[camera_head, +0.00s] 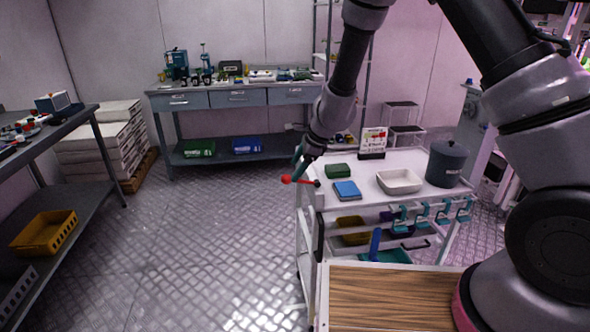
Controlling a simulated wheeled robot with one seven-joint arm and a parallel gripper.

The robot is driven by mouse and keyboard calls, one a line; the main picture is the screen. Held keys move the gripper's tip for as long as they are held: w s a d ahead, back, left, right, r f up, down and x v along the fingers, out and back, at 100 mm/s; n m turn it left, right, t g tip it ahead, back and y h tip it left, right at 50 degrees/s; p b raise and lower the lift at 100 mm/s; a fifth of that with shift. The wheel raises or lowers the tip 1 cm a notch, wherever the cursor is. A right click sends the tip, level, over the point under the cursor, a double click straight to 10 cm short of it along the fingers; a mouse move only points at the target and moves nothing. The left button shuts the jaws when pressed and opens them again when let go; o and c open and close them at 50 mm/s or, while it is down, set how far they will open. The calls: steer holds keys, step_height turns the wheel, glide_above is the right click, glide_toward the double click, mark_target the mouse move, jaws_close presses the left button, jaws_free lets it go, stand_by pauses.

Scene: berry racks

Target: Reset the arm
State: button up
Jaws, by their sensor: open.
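My arm reaches down from the top right, and its far end hangs near the left end of a white cart (412,161). My gripper (300,178) is at the cart's left edge, small in the picture, with teal and red parts showing. It is open, and I see nothing held in it. The fingers are too small to make out in detail.
The cart bears a green block (337,170), a blue box (347,190), a white tray (400,190) and a dark pot (446,163). A wooden board (390,298) is close in front. A workbench (235,97) stands behind.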

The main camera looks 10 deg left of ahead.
steer(key=s+d+r+n+y, duration=0.15)
steer(key=d+r, duration=0.25)
steer(key=r, duration=0.5)
steer(key=s+d+r+n+t, duration=0.1)
steer(key=d+r+n, duration=0.2)
steer(key=d+r, duration=0.35)
steer(key=s+d+r+n+y, duration=0.1)
steer(key=d+r+n, duration=0.1)
steer(key=r, duration=0.9)
steer(key=s+d+r+n+t+h, duration=0.1)
steer(key=s+d+r, duration=0.3)
steer(key=s+d, duration=0.5)
steer(key=s+d+r+n+t+h, duration=0.2)
steer(key=s+d+r+n+h, duration=0.2)
steer(key=s+d, duration=0.5)
steer(key=shift+s+d+h, duration=0.35)
steer(key=shift+s+d, duration=0.05)
steer(key=shift+d, duration=0.85)
